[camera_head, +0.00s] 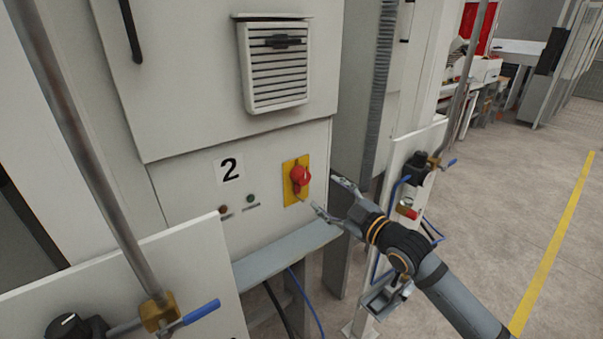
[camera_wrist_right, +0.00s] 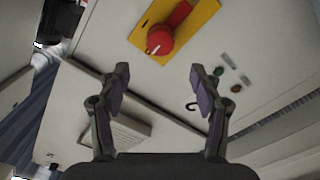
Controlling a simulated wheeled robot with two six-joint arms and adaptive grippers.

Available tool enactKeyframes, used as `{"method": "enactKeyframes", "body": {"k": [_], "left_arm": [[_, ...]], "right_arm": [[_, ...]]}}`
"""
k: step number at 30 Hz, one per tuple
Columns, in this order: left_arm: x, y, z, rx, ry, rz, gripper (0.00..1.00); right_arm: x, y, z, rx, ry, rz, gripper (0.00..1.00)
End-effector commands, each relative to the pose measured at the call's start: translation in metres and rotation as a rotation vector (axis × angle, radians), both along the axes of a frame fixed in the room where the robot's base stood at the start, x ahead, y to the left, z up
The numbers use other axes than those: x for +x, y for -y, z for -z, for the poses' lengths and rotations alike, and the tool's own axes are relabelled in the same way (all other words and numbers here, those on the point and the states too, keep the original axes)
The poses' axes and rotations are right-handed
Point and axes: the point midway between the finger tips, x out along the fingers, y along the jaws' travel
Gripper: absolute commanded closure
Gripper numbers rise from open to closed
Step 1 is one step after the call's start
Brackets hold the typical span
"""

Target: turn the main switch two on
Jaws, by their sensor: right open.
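The main switch two is a red rotary knob (camera_head: 300,178) on a yellow plate (camera_head: 289,188), on the pale cabinet panel to the right of the "2" label (camera_head: 229,169). My left gripper is not in view.
Two small indicator buttons (camera_head: 237,204) sit left of the yellow plate. A grey ledge (camera_head: 285,255) runs below the panel. A vented grille (camera_head: 275,66) is above. A metal pipe with a blue-handled valve (camera_head: 201,312) stands at front left. Open floor (camera_head: 500,210) lies to the right.

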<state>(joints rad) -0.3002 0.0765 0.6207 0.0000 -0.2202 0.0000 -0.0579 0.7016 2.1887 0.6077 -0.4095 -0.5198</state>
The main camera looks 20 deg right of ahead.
Motion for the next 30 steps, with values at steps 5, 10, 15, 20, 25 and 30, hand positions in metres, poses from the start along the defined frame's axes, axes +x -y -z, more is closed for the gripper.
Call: {"method": "enactKeyframes", "body": {"k": [5, 10, 15, 20, 25, 30], "left_arm": [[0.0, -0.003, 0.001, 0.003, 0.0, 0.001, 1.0], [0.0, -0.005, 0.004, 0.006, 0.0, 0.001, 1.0], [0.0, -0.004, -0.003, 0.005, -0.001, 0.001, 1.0], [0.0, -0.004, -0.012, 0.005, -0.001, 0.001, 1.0], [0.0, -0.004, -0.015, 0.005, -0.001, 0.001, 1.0], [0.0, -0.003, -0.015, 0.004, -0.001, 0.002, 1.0]], "right_arm": [[0.004, 0.0, 0.001, 0.003, 0.0, 0.005, 0.35], [0.022, -0.006, 0.0, 0.012, 0.002, 0.008, 0.35], [0.051, -0.019, -0.003, 0.014, 0.0, 0.003, 0.35], [0.081, -0.029, -0.002, 0.008, -0.002, 0.004, 0.35], [0.096, -0.034, 0.0, 0.004, -0.002, 0.004, 0.35], [0.099, -0.035, 0.001, 0.001, -0.002, 0.004, 0.35]]}}
